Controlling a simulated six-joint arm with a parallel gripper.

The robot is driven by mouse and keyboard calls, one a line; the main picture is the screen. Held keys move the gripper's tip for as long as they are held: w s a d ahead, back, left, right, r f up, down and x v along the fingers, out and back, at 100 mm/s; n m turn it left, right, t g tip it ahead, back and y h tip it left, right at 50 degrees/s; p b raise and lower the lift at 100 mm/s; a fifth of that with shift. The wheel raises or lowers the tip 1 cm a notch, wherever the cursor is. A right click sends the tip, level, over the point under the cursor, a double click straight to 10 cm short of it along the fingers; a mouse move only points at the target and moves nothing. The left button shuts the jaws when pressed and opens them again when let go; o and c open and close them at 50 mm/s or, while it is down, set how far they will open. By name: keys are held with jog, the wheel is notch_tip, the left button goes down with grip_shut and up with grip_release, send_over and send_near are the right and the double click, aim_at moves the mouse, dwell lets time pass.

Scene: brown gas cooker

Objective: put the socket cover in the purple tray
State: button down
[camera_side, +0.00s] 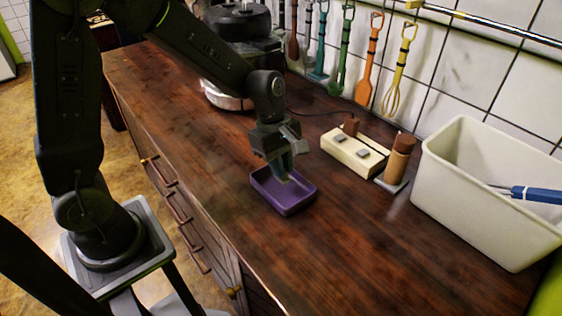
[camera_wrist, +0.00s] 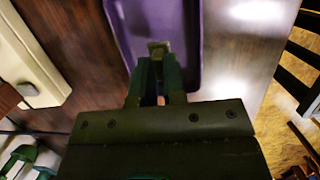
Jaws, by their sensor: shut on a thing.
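The purple tray (camera_side: 297,205) sits on the brown counter, and its inside (camera_wrist: 165,18) fills the upper middle of the wrist view. My gripper (camera_side: 285,176) points down over the tray's far-left part. In the wrist view my gripper (camera_wrist: 158,62) is shut on a small grey-tan piece, the socket cover (camera_wrist: 158,47), at its fingertips, with tray floor behind it. Most of the cover is hidden by the fingers in the side view. I cannot tell whether the cover touches the tray floor.
A cream socket strip (camera_side: 345,153) with grey pieces and a brown plug lies right of the tray. A brown cylinder (camera_side: 399,158) on a grey base stands beside it. A large white bin (camera_side: 470,195) is at the right. The counter in front of the tray is clear.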

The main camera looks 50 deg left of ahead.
jog(key=shift+a+x, duration=0.2)
jog(key=shift+x, duration=0.7)
jog(key=shift+f, duration=0.1)
jog(key=c, duration=1.1)
grip_release()
jog(key=shift+c, duration=0.4)
jog(key=shift+c, duration=1.4)
